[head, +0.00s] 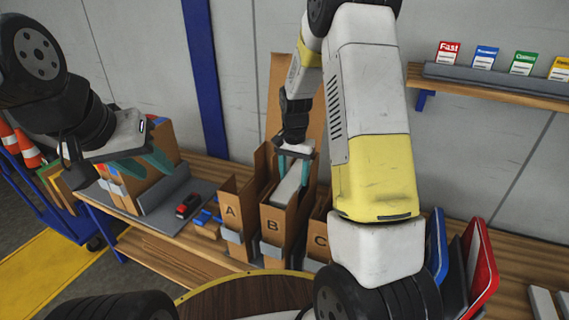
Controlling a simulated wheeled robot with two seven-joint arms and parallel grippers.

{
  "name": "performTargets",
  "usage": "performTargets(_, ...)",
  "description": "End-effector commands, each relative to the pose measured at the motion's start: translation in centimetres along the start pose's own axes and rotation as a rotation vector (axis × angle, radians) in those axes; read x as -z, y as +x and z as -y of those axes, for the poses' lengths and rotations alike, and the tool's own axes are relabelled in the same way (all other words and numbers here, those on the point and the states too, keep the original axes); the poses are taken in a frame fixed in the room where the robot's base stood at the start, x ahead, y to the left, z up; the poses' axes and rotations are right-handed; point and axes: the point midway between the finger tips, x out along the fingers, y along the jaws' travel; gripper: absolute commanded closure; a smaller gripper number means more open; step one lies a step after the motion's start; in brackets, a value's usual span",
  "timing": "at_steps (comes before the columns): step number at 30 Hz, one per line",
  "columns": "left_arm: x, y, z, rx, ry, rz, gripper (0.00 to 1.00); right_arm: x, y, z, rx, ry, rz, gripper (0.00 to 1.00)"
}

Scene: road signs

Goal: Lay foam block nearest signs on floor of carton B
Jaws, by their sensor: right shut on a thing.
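Carton B (272,226) stands open between carton A (231,213) and carton C (320,241) on the wooden bench. My right gripper (294,152) reaches down from above, shut on a pale grey foam block (286,188). The block is slanted, its lower end inside the mouth of carton B; the carton's front wall hides that end, so I cannot tell whether it touches the floor. Signs stand at the right: a red one (482,257) and a blue one (438,240).
More pale blocks (541,302) lie at the bottom right near the signs. A red object (188,205) and small blue pieces sit left of carton A. A wall shelf (490,88) with coloured cards is at upper right. A blue cart with cones (25,150) stands far left.

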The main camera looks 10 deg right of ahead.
Motion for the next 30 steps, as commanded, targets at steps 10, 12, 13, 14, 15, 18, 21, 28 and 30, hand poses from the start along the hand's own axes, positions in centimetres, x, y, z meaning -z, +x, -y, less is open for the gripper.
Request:
performTargets(10,0.00,0.00,0.00,0.000,0.000,0.000,0.64,-0.08,0.00,0.00,0.000,0.000,0.000,0.84)
performTargets(12,0.00,0.00,0.00,0.000,0.000,0.000,0.64,-0.08,0.04,0.00,0.000,0.000,0.000,0.84)
performTargets(13,0.00,0.00,0.00,0.000,0.000,0.000,0.64,-0.08,0.06,0.00,0.000,0.000,0.000,0.84)
performTargets(14,0.00,0.00,0.00,0.000,0.000,0.000,0.64,-0.08,0.09,0.00,0.000,0.000,0.000,0.84)
performTargets(15,0.00,0.00,0.00,0.000,0.000,0.000,0.64,-0.08,0.14,0.00,0.000,0.000,0.000,0.84)
performTargets(18,0.00,0.00,0.00,0.000,0.000,0.000,0.64,-0.09,0.29,-0.01,0.000,0.000,0.001,0.84)
performTargets(21,0.00,0.00,0.00,0.000,0.000,0.000,0.64,-0.09,0.45,-0.02,-0.001,0.000,0.001,0.84)
performTargets(28,0.00,0.00,0.00,0.000,0.000,0.000,0.64,-0.09,0.81,-0.02,-0.001,0.000,0.001,0.84)
performTargets(30,0.00,0.00,0.00,0.000,0.000,0.000,0.64,-0.09,0.92,-0.02,-0.001,0.000,0.001,0.84)
